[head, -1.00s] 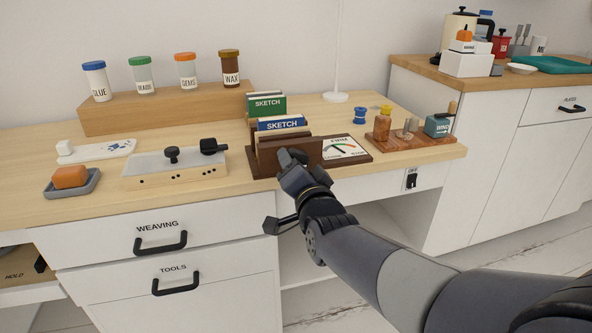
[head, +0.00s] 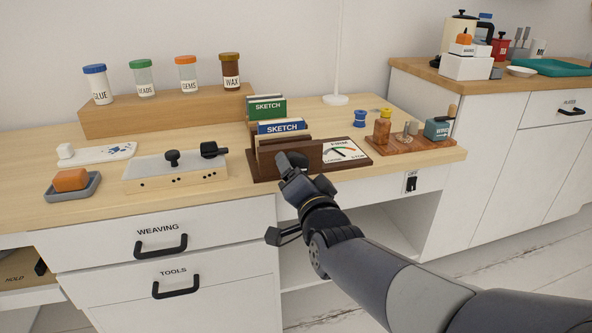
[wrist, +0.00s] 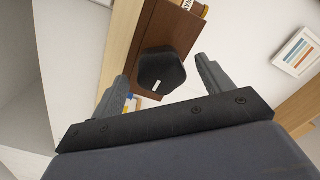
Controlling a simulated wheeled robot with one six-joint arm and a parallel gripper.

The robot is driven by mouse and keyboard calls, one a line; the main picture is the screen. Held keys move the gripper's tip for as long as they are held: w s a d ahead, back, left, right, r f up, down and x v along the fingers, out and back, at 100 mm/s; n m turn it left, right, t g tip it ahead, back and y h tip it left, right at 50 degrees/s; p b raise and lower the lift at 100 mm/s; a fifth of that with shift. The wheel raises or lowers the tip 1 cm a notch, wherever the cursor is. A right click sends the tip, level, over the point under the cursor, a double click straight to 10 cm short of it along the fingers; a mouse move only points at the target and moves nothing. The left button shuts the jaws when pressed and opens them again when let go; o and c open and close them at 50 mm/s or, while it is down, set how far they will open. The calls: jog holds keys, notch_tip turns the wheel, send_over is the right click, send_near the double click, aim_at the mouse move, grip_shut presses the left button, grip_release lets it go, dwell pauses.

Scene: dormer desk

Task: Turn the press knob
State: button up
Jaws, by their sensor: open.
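The press is a dark brown wooden block (head: 268,168) at the desk's front edge, with sketch pads standing in it. Its knob (head: 297,159) is dark and sits on the front face, partly hidden by my gripper in the head view. In the wrist view the knob (wrist: 162,70) is black and faceted, with a short white mark near its lower edge. My gripper (head: 306,174) is open in front of the press. In the wrist view its fingers (wrist: 162,82) are spread to either side of the knob, with gaps; nothing is gripped. A dial card (head: 352,155) lies at the press's right.
A wooden rack (head: 412,146) with a bottle and tools stands right of the press. A light box with black knobs (head: 185,174) is at the left. Drawer handles (head: 160,246) stick out below the desktop. Open space lies under the desk at right.

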jog(key=p+v, duration=0.2)
jog(key=v, duration=0.7)
jog(key=b+x, duration=0.2)
jog(key=x, duration=0.8)
jog(key=shift+w+a+b, duration=0.1)
jog(key=shift+w+b, duration=0.2)
jog(key=shift+b, duration=0.05)
jog(key=shift+s, duration=0.1)
